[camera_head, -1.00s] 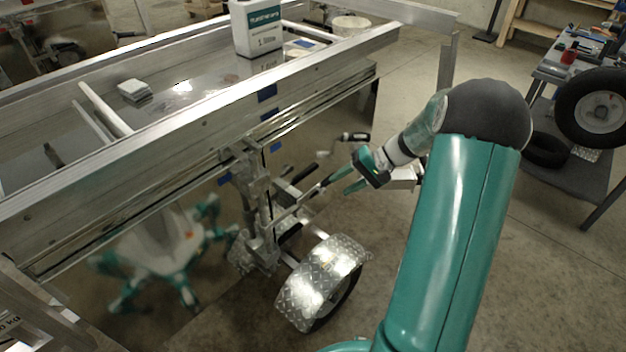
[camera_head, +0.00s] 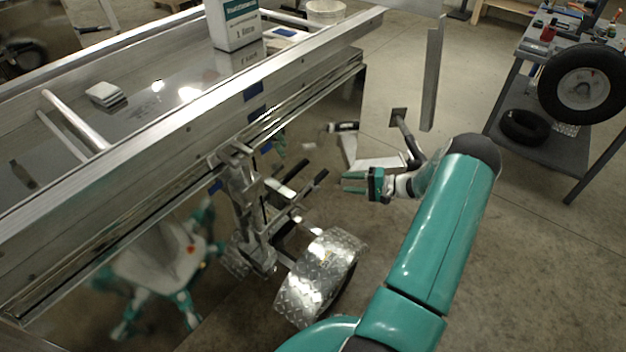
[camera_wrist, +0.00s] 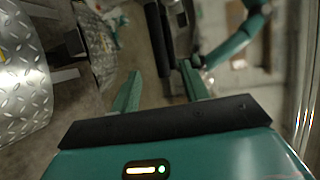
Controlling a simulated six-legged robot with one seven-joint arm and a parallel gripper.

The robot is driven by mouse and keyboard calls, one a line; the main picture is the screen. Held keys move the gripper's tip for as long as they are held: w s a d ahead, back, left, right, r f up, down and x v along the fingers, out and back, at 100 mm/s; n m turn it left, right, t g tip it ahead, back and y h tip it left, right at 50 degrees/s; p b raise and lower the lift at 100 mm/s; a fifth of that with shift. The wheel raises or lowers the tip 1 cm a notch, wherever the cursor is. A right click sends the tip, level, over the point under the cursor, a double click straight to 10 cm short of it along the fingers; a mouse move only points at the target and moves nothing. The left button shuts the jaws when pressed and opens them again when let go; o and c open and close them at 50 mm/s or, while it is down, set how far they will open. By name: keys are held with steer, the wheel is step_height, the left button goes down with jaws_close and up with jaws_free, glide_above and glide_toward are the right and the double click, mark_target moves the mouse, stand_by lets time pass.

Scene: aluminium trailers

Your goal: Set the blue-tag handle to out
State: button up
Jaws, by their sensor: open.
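Two black-gripped levers (camera_head: 304,186) stick out to the right from the bracket on the trailer's side, above the small wheel. I cannot tell which one carries the blue tag. Blue patches (camera_head: 254,90) show along the trailer's side, one of them (camera_head: 215,186) near the bracket. My gripper (camera_head: 345,182) is open and empty, a little to the right of the lever ends and apart from them. In the wrist view my gripper's teal fingers (camera_wrist: 160,86) stand apart, with dark bars (camera_wrist: 158,40) beyond them.
The trailer's shiny side (camera_head: 100,275) mirrors my body. A bench with a tyre (camera_head: 582,85) stands at right. Floor is free between.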

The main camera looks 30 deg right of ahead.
mark_target(320, 181)
steer(key=x, duration=1.2)
steer(key=shift+w+f, duration=0.1)
steer(key=shift+f, duration=0.05)
steer(key=shift+c, duration=0.3)
jaws_close()
